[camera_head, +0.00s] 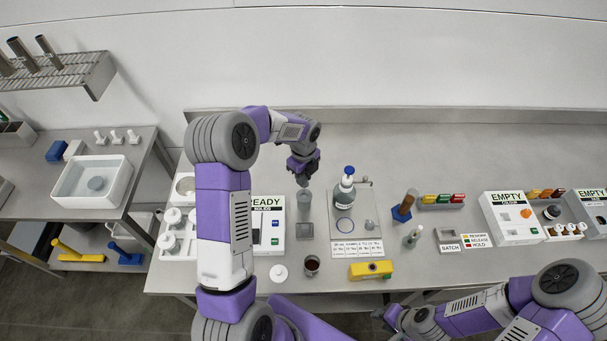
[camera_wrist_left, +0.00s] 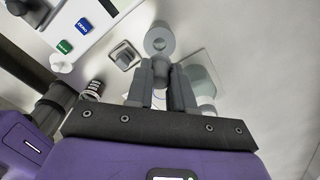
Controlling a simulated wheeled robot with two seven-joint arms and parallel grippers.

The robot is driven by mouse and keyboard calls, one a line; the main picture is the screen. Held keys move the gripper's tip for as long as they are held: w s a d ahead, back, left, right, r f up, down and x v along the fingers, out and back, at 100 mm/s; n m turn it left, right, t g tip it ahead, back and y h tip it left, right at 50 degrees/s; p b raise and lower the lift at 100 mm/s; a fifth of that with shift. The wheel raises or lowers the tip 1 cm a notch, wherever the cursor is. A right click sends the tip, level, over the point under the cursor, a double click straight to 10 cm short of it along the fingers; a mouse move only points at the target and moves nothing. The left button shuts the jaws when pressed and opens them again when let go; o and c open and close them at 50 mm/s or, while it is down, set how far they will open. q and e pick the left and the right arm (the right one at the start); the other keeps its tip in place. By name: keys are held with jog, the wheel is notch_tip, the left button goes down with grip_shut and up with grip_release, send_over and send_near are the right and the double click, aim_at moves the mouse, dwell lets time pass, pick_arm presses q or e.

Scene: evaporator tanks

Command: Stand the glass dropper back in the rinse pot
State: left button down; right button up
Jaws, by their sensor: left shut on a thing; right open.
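My left gripper (camera_head: 303,180) is in the middle of the bench, pointing down just above and behind a grey, see-through pot (camera_head: 304,203), which looks like the rinse pot. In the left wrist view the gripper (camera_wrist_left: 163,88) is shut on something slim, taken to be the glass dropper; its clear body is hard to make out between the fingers. The round pot also shows just beyond the fingertips (camera_wrist_left: 159,39). Whether the dropper's tip is inside the pot cannot be told. My right gripper (camera_head: 383,314) is open and empty near the bench's front edge.
A blue-capped bottle (camera_head: 344,190) stands close right of the pot on a tray (camera_head: 365,222). A READY device (camera_head: 268,238) is to the left, and a small grey block (camera_head: 304,231) is in front. A dark-filled cup (camera_head: 312,264) and yellow block (camera_head: 371,270) stand nearer the front.

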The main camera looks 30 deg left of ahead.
pick_arm(q)
jog(key=shift+f+b, duration=2.1)
jog(key=shift+f, duration=1.3)
jog(key=c, duration=0.9)
grip_release()
jog(key=shift+r, duration=0.1)
notch_tip(320, 180, up, 8)
jog(key=shift+f, duration=0.25)
